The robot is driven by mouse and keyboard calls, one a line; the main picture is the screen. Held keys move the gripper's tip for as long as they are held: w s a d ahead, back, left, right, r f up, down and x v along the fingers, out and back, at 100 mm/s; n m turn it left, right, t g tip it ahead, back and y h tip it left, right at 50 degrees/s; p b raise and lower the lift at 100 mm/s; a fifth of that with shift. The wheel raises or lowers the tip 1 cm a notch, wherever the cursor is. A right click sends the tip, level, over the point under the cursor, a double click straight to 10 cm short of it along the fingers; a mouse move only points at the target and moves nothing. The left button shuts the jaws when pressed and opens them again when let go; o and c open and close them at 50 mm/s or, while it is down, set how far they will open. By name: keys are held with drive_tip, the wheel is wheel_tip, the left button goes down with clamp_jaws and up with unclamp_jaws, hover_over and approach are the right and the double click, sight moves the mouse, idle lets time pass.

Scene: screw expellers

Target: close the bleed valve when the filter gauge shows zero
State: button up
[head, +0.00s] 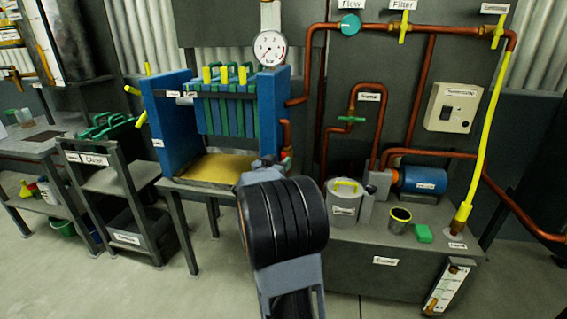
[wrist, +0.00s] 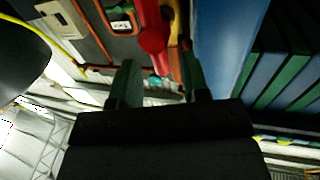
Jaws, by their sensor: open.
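The filter gauge (head: 270,48) is a round white dial above the right end of the blue filter press (head: 273,110). Its needle is too small to read surely. A red handle (wrist: 151,38) beside a brass-coloured part (wrist: 176,28) shows in the wrist view next to the blue press frame; I cannot read a label to confirm it as the bleed valve. My gripper (wrist: 160,82) is open, its two dark fingers apart, with the red handle's lower end near the gap between them. Contact cannot be told. In the head view my arm hides the gripper.
Copper pipes (head: 308,75) run right of the press, with a teal flow valve (head: 349,25) and a yellow filter valve (head: 403,27). A bench (head: 345,262) holds a grey canister (head: 343,205) and a blue motor (head: 424,179). A cart (head: 105,180) stands left; floor in front is clear.

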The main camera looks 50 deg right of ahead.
drive_tip(key=shift+x, duration=1.5)
clamp_jaws()
